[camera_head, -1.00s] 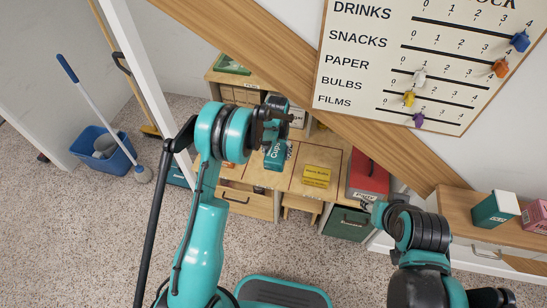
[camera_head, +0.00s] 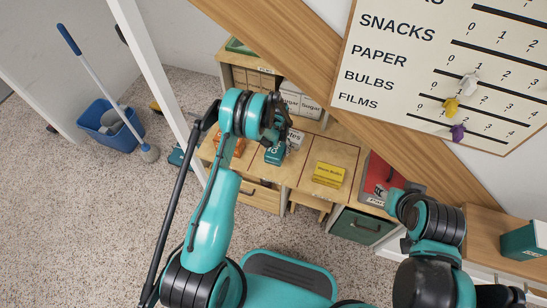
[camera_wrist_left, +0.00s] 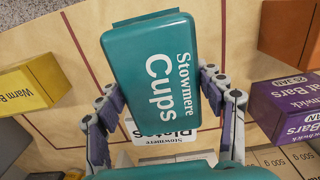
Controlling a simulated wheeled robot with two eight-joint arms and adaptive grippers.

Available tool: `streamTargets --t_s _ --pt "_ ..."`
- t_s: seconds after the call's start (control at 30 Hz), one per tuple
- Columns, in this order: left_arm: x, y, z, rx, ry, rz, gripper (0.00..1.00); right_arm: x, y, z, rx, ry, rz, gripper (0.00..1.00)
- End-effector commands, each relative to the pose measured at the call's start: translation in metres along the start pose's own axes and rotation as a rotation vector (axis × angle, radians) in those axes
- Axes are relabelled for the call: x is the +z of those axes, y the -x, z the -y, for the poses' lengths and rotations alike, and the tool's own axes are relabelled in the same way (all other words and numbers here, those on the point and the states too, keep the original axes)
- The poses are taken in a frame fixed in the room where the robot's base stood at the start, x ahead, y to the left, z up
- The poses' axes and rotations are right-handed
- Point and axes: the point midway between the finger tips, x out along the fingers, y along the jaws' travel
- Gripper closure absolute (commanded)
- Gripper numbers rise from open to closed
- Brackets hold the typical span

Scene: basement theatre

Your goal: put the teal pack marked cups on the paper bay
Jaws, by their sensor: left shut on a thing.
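The teal pack marked Cups (camera_head: 273,155) is in my left gripper (camera_head: 274,136), over the wooden bench (camera_head: 301,172). In the left wrist view the teal pack (camera_wrist_left: 150,68) fills the upper middle, its lettering turned sideways, between the fingers of the left gripper (camera_wrist_left: 162,88). I cannot tell whether it touches the bench. A white pack marked Plates (camera_wrist_left: 160,133) lies just beyond it, partly covered; it also shows in the head view (camera_head: 294,138). Dark outlines mark bays on the bench; no paper label on them is readable. My right gripper (camera_head: 391,202) is small and partly hidden at right.
A yellow Warm Bulbs pack (camera_head: 328,174) lies in the bay to the right, and an orange pack (camera_head: 238,146) to the left. A purple bars pack (camera_wrist_left: 284,107) is near the left gripper. Sugar packs (camera_head: 300,102) stand behind. A red box (camera_head: 378,178) is at the bench's right end.

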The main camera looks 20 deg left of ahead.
Motion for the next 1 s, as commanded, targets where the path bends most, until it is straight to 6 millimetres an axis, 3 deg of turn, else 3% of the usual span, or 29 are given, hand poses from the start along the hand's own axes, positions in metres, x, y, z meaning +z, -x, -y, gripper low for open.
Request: streamTargets --t_s 0.1,0.27,0.5,0.87,0.9,0.97,1.0 --pt "0.007 -0.010 0.013 0.000 0.001 0.000 0.65 0.004 -0.006 0.000 0.000 0.000 0.000 0.60" --pt "0.010 -0.017 0.017 0.000 -0.001 0.000 0.65 0.006 -0.008 0.000 0.000 0.000 0.000 0.60" --pt "0.009 -0.051 0.016 0.000 -0.001 0.000 0.65 0.017 -0.023 0.000 0.000 0.000 0.000 0.60" --pt "0.009 -0.053 0.016 0.000 -0.001 0.000 0.65 0.015 -0.021 0.000 0.000 0.000 0.000 0.60" --pt "0.009 -0.054 0.016 0.000 -0.001 0.000 0.29 0.015 -0.021 0.000 0.000 0.000 0.000 0.60" --pt "0.009 -0.053 0.016 0.000 -0.001 0.000 0.13 0.015 -0.022 0.000 0.000 0.000 0.000 0.60" --pt "0.009 -0.053 0.016 0.000 -0.001 0.000 0.11 0.015 -0.022 0.000 0.000 0.000 0.000 0.60"
